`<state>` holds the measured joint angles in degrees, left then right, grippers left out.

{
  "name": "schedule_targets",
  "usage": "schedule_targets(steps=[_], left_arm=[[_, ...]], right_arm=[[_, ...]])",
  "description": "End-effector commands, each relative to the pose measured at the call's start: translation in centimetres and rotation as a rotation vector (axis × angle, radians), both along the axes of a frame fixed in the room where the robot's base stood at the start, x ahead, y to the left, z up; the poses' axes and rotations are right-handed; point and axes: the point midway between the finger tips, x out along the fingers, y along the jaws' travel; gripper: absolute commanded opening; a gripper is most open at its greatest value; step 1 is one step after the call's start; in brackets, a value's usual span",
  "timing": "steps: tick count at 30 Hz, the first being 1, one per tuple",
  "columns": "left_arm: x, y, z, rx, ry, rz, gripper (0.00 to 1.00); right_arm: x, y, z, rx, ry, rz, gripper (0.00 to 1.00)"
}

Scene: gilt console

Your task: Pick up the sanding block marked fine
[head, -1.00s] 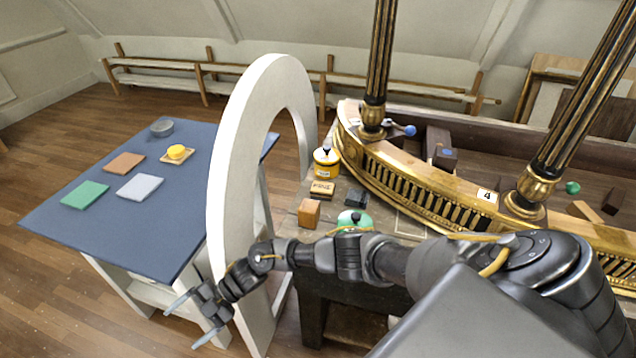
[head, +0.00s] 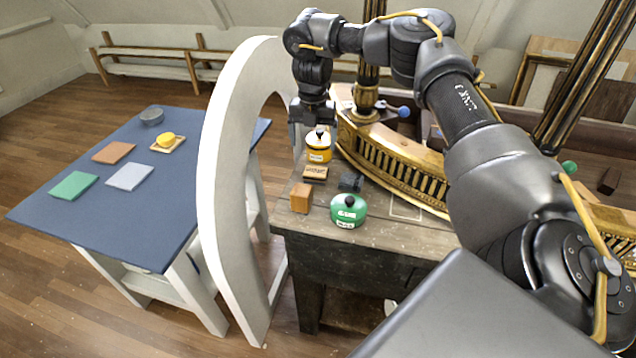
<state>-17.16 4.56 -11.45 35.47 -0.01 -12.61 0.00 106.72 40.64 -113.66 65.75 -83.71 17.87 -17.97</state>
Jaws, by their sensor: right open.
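Several small blocks lie on the worn wooden bench (head: 405,230). A tan block with dark lettering (head: 315,174) sits just in front of a yellow tin; the lettering is too small to read. A plain orange-brown block (head: 301,198) is nearer the bench's left edge. A dark block (head: 351,181) lies to the right. I cannot tell which one is marked fine. My right gripper (head: 314,128) points down by the yellow tin (head: 319,147), above and behind the tan block. It is open and holds nothing. My left gripper is out of view.
A green tin (head: 348,211) stands at the bench front. A white arch (head: 222,190) rises between the bench and a blue table (head: 80,216) with coloured pads. The gilt console (head: 405,170) borders the blocks behind and to the right.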

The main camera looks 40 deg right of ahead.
Motion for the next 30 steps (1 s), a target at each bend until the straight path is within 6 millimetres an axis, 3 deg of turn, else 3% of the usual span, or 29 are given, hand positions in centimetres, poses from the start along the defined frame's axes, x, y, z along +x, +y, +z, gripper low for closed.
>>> schedule_targets(steps=[2, 5, 16, 26, 30], left_arm=[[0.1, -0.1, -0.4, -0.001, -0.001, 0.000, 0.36], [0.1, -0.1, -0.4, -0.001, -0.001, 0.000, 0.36], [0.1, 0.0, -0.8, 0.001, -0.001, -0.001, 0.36], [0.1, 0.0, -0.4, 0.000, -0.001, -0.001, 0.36], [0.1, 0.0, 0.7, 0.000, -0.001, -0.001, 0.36]], right_arm=[[-0.2, -1.4, 0.0, -0.016, -0.007, -0.035, 0.87], [-0.2, -1.8, 0.1, -0.022, -0.009, -0.048, 0.87], [-0.3, -1.7, -4.6, -0.021, -0.005, -0.046, 0.87], [-0.2, -1.5, -5.9, -0.021, -0.006, -0.044, 0.87], [-0.1, -1.2, -7.8, -0.021, -0.003, -0.042, 0.87]])
